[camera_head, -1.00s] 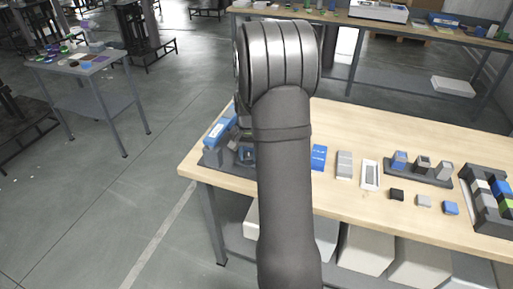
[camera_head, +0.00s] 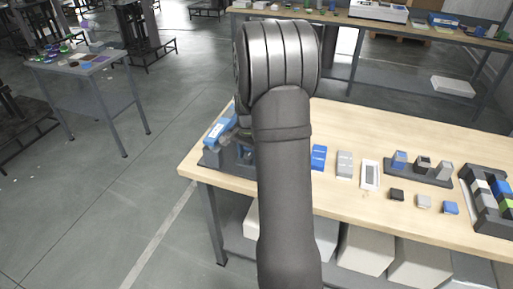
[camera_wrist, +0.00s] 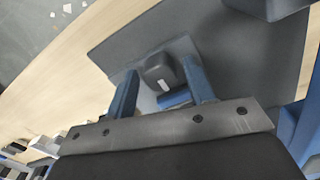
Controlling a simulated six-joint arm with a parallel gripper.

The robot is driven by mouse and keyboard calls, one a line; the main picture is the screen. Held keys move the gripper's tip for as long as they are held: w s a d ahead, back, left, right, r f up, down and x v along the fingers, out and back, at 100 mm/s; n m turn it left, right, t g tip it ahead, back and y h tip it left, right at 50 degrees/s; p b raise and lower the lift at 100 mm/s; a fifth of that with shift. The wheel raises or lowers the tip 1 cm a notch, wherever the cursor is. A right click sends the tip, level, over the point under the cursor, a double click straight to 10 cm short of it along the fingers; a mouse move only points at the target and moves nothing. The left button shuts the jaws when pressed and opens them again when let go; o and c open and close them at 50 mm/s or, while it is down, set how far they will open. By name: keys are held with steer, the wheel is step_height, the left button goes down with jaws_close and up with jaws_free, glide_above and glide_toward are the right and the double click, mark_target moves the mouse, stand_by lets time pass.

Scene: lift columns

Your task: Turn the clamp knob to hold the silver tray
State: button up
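My gripper (camera_wrist: 163,92) shows in the wrist view with two blue fingers spread apart. A dark rounded knob-like block (camera_wrist: 160,68) with a white mark lies at and just beyond the fingertips, with gaps on both sides. A short blue cylinder (camera_wrist: 174,98) lies between the fingers. Both are over a dark grey base plate (camera_wrist: 118,48). In the head view, the fixture base (camera_head: 212,157) is at the table's left end, and my arm hides most of it and my fingers. I cannot tell for certain which piece is the silver tray.
A blue part (camera_head: 215,131) rises at the fixture's left. On the wooden table (camera_head: 335,200) are a blue block (camera_head: 319,157), a grey block (camera_head: 344,164), a white frame (camera_head: 370,175), a dark rack (camera_head: 418,170) and a dark bin (camera_head: 484,205).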

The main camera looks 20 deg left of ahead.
steer(key=shift+r, duration=3.5)
steer(key=o, duration=0.5)
steer(key=shift+d, duration=0.1)
steer(key=o, duration=0.4)
steer(key=shift+s+d+f+t, duration=0.1)
steer(key=shift+d+f+t, duration=0.05)
steer(key=shift+d+t, duration=0.15)
steer(key=shift+c, duration=0.2)
steer(key=shift+o, duration=1.3)
steer(key=d+t, duration=0.1)
steer(key=d+f+n+y, duration=0.1)
steer(key=s+d+t, duration=0.1)
steer(key=d, duration=0.1)
steer(key=shift+s+f+n+t+y, duration=0.1)
steer(key=shift+f+n+t+y, duration=0.05)
steer(key=shift+n+t+y, duration=0.15)
steer(key=s+d+r+n+t+y, duration=0.15)
steer(key=s+d+n+t, duration=0.25)
steer(key=s+d+t, duration=0.7)
steer(key=shift+g, duration=0.9)
steer(key=shift+w+d+x, duration=0.1)
steer(key=shift+d+x, duration=0.2)
steer(key=shift+x, duration=1.15)
steer(key=shift+w+d+x, duration=0.1)
steer(key=shift+d+x, duration=0.15)
steer(key=shift+x, duration=1.15)
steer(key=shift+w+d+x, duration=0.1)
steer(key=shift+d+x, duration=0.2)
steer(key=shift+x, duration=1.15)
